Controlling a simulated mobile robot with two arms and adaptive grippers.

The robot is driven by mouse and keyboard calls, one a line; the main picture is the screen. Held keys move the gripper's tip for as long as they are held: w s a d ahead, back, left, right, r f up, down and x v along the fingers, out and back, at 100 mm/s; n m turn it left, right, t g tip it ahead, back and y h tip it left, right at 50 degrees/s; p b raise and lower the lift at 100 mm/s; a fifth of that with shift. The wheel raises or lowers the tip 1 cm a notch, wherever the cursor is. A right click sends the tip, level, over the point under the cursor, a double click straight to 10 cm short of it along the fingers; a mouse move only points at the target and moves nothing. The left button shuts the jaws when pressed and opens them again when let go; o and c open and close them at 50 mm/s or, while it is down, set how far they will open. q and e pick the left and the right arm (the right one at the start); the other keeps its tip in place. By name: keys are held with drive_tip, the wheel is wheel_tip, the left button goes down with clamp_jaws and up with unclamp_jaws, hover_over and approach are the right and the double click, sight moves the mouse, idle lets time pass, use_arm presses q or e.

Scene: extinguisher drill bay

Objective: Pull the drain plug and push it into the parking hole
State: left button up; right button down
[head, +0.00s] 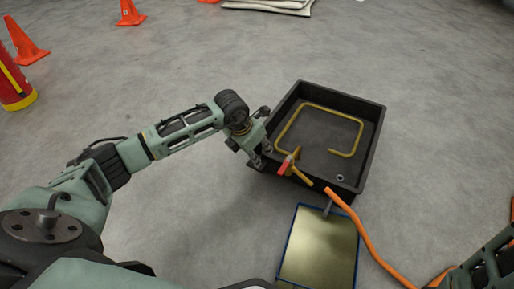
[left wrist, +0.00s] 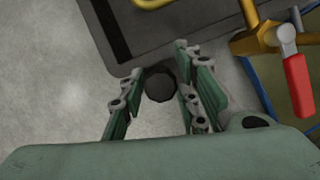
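A black square tray (head: 372,140) lies on the floor right of centre in the head view. The drain plug appears as a dark round knob (left wrist: 160,85) at the tray's outer wall in the left wrist view. My left gripper (head: 262,156) is at the tray's left side; in the left wrist view its two fingers (left wrist: 158,88) stand apart on either side of the knob, and I see no firm grip. In the head view the gripper hides the knob. A small light ring (head: 340,178) shows inside the tray's near right corner; I cannot tell whether it is the parking hole.
A brass pipe (head: 345,120) loops inside the tray. A valve with a red lever (head: 285,166) sits close to my left gripper. An orange hose (head: 362,235) and a blue-edged yellowish panel (head: 320,250) lie in front. Cones (head: 128,12) and a red extinguisher (head: 14,85) stand far left.

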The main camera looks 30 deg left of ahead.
use_arm(q)
drive_tip(key=shift+o, duration=0.7)
drive_tip(key=shift+r, duration=0.35)
